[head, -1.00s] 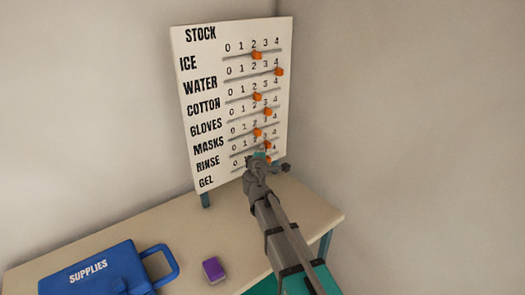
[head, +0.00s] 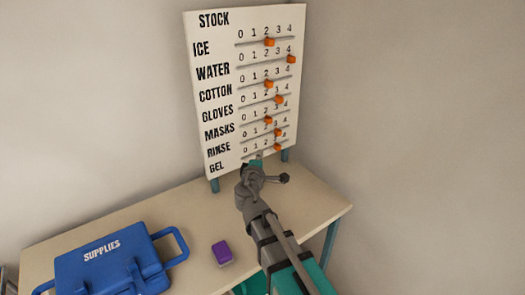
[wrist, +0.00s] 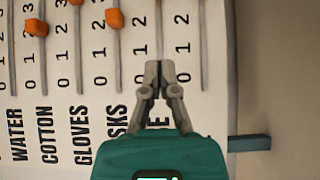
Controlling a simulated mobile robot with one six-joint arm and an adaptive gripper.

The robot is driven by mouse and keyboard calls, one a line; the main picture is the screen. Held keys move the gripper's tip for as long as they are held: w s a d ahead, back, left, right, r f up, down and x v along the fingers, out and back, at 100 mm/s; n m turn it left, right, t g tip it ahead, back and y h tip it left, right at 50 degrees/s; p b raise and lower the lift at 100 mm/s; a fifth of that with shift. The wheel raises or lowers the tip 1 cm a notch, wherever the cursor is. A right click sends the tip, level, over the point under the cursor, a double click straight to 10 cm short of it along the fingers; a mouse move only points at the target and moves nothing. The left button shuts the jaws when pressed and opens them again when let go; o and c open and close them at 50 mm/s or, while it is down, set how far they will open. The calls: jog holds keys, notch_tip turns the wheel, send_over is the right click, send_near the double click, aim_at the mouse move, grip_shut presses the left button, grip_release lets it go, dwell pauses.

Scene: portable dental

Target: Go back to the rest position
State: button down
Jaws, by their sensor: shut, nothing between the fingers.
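My gripper (head: 256,163) is in front of the lower edge of the white stock board (head: 222,95) in the head view. In the wrist view my gripper (wrist: 159,70) has its two fingers together, with nothing between them. It points at the board face, over the lower rows near the low numbers, and looks apart from the orange knobs. The board has several slider rows, from ICE to GEL. The ICE knob (head: 269,42) is near 2, the WATER knob (head: 291,59) at 4. The GEL knob (head: 278,147) is near 3, just above my gripper.
The board stands on a beige table (head: 200,205) against the wall. A blue supplies case (head: 100,268) lies at the front left, with a purple block (head: 222,252) between it and my arm. Open space lies right of the table.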

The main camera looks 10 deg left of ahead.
jog(key=shift+s, duration=0.25)
jog(key=s+d+f+m+g+h+p, duration=0.1)
jog(key=d+f+m+g+h+p, duration=0.2)
jog(key=d, duration=0.5)
jog(key=s+d+f+m+g+h+p, duration=0.1)
jog(key=d+m+g, duration=0.3)
jog(key=d, duration=0.5)
jog(key=d+f+m+g+h+p, duration=0.1)
jog(key=d+m+g+h+p, duration=0.15)
jog(key=d+m, duration=0.4)
jog(key=s+d+f+m+g+y+p, duration=0.1)
jog(key=s+d+m+g+y+p, duration=0.1)
jog(key=s, duration=0.5)
jog(key=s+d+f+m+g+y+p, duration=0.1)
jog(key=s+d+m+g+y+p, duration=0.1)
jog(key=s+d+g, duration=0.4)
jog(key=shift+s+d+f+m+y, duration=0.4)
jog(key=shift+s+d+y, duration=0.25)
jog(key=shift+d+y, duration=0.3)
